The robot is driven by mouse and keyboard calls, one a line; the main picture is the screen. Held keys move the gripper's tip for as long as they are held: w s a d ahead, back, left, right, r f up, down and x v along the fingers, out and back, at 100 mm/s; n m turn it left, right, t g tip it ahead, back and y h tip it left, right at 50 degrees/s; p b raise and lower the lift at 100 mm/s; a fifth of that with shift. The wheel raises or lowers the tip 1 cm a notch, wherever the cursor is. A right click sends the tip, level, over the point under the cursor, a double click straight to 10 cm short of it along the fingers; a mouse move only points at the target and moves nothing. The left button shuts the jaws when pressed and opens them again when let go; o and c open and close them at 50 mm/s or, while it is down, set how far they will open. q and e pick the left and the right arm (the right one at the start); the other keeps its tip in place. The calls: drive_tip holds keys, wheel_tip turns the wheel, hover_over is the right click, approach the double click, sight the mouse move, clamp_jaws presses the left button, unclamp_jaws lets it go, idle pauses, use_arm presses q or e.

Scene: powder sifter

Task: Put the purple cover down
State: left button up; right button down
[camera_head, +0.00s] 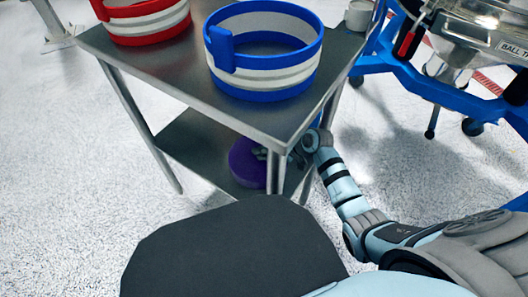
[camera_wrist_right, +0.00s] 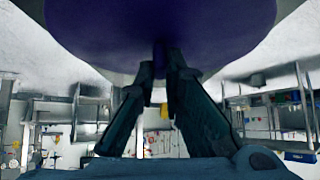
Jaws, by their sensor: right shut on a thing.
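The purple cover (camera_head: 243,163) shows in the head view at the lower shelf of the steel table, partly hidden by the table top and a leg. My right gripper (camera_head: 264,155) reaches in at its right side, partly behind the table leg. In the right wrist view the cover's broad purple disc (camera_wrist_right: 110,22) fills the top, and the two fingertips (camera_wrist_right: 163,62) are shut on a small knob in its middle. I cannot tell whether the cover touches the shelf. My left gripper is not in view.
The steel table (camera_head: 130,60) holds a blue-and-white ring (camera_head: 265,72) and a red-and-white ring (camera_head: 150,30) on top. Its lower shelf (camera_head: 190,140) is bare at left. A blue-framed machine (camera_head: 455,90) stands at right. My right forearm passes close to the table's right legs.

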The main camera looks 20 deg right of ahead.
drive_tip(key=shift+f, duration=0.15)
drive_tip(key=c, duration=1.7)
unclamp_jaws()
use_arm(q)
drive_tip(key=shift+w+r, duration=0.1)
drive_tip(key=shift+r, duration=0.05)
use_arm(e)
drive_tip(key=p+v, duration=0.2)
drive_tip(key=v, duration=0.2)
drive_tip(key=shift+w, duration=0.15)
use_arm(q)
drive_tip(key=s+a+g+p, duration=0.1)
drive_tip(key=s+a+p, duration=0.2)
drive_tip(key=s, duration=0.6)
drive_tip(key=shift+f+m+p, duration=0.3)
drive_tip(key=shift+p, duration=0.25)
use_arm(e)
drive_tip(key=v, duration=0.8)
drive_tip(key=shift+s, duration=0.2)
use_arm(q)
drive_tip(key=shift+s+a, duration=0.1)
